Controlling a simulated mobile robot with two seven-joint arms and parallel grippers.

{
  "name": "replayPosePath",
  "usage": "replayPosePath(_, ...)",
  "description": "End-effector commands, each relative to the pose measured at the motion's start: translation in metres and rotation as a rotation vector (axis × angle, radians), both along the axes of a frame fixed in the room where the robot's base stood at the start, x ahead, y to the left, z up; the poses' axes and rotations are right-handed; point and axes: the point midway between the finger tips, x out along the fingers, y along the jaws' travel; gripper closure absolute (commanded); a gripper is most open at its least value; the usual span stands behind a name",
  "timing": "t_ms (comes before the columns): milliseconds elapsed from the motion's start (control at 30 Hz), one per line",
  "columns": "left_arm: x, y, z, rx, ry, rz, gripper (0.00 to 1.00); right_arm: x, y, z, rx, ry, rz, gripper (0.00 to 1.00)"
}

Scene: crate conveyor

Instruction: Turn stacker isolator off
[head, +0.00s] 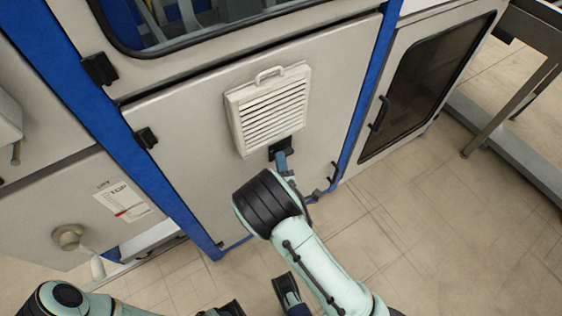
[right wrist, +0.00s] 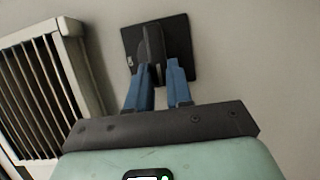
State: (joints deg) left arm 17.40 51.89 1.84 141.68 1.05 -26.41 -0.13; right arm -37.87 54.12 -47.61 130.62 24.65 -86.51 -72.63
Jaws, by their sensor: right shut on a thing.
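The stacker isolator is a black square plate (head: 290,143) with a raised black handle, on the pale cabinet panel just below a louvred vent. In the right wrist view its plate (right wrist: 177,38) and upright handle (right wrist: 149,42) show at the top middle. My right gripper (head: 280,158) is at the isolator. In the right wrist view its blue fingers (right wrist: 159,72) are shut on the handle, whose lower end is between them. The handle is mostly hidden in the head view. My left gripper (head: 259,299) is at the bottom edge, its fingers apart and empty.
The louvred vent (head: 268,108) stands out from the panel right above the isolator. Blue frame posts (head: 122,170) flank the panel. A dark-windowed door (head: 428,82) is on the right, and a grey knob (head: 68,236) is at lower left. The tiled floor (head: 440,240) is clear.

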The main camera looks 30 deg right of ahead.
Motion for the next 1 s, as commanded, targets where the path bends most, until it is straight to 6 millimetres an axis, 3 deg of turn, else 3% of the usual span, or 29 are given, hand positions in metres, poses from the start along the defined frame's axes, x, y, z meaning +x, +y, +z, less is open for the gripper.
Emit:
replayPosePath(567, 0.0011, 0.0005, -0.0006, 0.001, -0.003, 0.001, 0.57, 0.0, -0.0006, -0.0006, -0.03, -0.003, -0.001, 1.0)
replayPosePath(600, 0.0011, 0.0005, -0.0006, 0.001, -0.003, 0.001, 0.57, 0.0, -0.0006, -0.0006, -0.03, -0.003, -0.001, 0.7)
replayPosePath(667, 0.001, 0.0004, -0.0006, 0.001, -0.003, 0.001, 0.57, 0.0, -0.0006, -0.0006, -0.03, -0.003, -0.001, 0.54)
replayPosePath(1000, 0.0006, 0.0002, -0.0004, 0.001, -0.002, 0.001, 0.57, -0.0025, 0.0006, -0.001, -0.03, -0.001, 0.0, 0.54)
